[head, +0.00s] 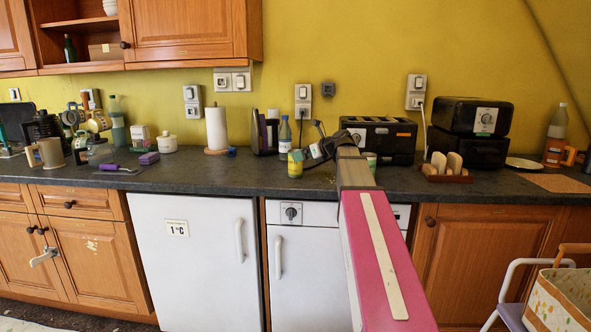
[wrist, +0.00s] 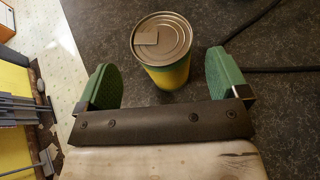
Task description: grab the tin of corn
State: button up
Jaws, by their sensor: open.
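The tin of corn (head: 295,168) is a small yellow and green can standing upright on the dark counter, near its front edge. In the wrist view the tin (wrist: 170,74) shows its silver ring-pull lid and its yellow side with a green band. My gripper (head: 308,157) is just right of the tin in the head view, at the end of my arm. In the wrist view my gripper (wrist: 165,76) is open, with one green pad on each side of the tin and gaps between.
A blue-capped bottle (head: 285,133) and a black kettle-like item (head: 264,134) stand behind the tin. A black toaster (head: 388,138) and another can (head: 370,158) are to the right, partly behind my arm. The counter (head: 240,172) left of the tin is clear. Dark cables cross it in the wrist view.

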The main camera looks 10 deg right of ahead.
jog(key=x, duration=0.4)
jog(key=shift+w+f, duration=0.2)
jog(key=shift+w, duration=0.15)
jog(key=c, duration=1.2)
jog(key=shift+r, duration=0.2)
